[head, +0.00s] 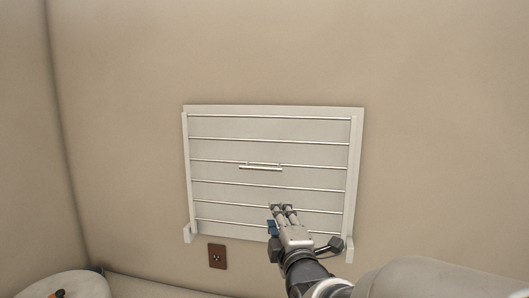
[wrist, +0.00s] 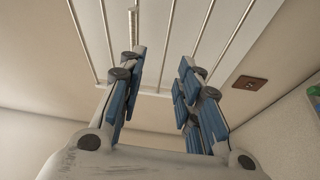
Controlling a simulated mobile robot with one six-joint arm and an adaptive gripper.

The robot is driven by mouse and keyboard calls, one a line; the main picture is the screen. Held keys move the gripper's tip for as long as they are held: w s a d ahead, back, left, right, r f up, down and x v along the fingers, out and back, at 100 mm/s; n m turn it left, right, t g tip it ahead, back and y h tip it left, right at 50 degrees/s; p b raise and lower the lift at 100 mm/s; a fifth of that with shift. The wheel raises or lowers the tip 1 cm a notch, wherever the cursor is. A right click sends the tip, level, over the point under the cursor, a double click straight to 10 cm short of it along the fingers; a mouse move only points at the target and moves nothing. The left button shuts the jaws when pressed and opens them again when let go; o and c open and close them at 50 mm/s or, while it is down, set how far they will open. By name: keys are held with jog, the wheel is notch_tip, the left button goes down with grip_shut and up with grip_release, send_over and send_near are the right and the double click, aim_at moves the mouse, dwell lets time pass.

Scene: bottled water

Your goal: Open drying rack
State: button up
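The drying rack (head: 225,150) is a white wall-mounted panel with several thin horizontal rods, lying flat against its backing on the beige wall. A short bar handle (head: 260,168) sits at its middle. My gripper (head: 282,207) is in front of the rack's lower part, below and slightly right of the handle. In the wrist view, the fingers of my gripper (wrist: 160,65) stand apart with nothing between them. The rack's rods (wrist: 203,40) show beyond them, and the handle (wrist: 134,25) shows near the left finger's tip. I cannot tell the exact distance to the rack.
A brown wall outlet (head: 217,256) is below the rack's lower left corner and also shows in the wrist view (wrist: 249,82). A round white object (head: 68,285) with small items stands at the lower left. The wall above the rack is clear.

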aim_at(261, 169)
jog(key=w+a+r+p, duration=0.1)
jog(key=w+r, duration=0.1)
jog(key=w, duration=0.4)
jog(key=w+a+r+n+t+p, duration=0.1)
jog(key=w+a+r+p, duration=0.1)
jog(key=w, duration=0.4)
jog(key=w+a+r+n+p, duration=0.1)
jog(key=w+a+r+p, duration=0.1)
jog(key=w, duration=0.4)
jog(key=shift+w+r+y, duration=0.15)
jog(key=shift+r+y, duration=0.1)
jog(key=shift+y, duration=0.05)
jog(key=shift+c, duration=0.2)
grip_shut()
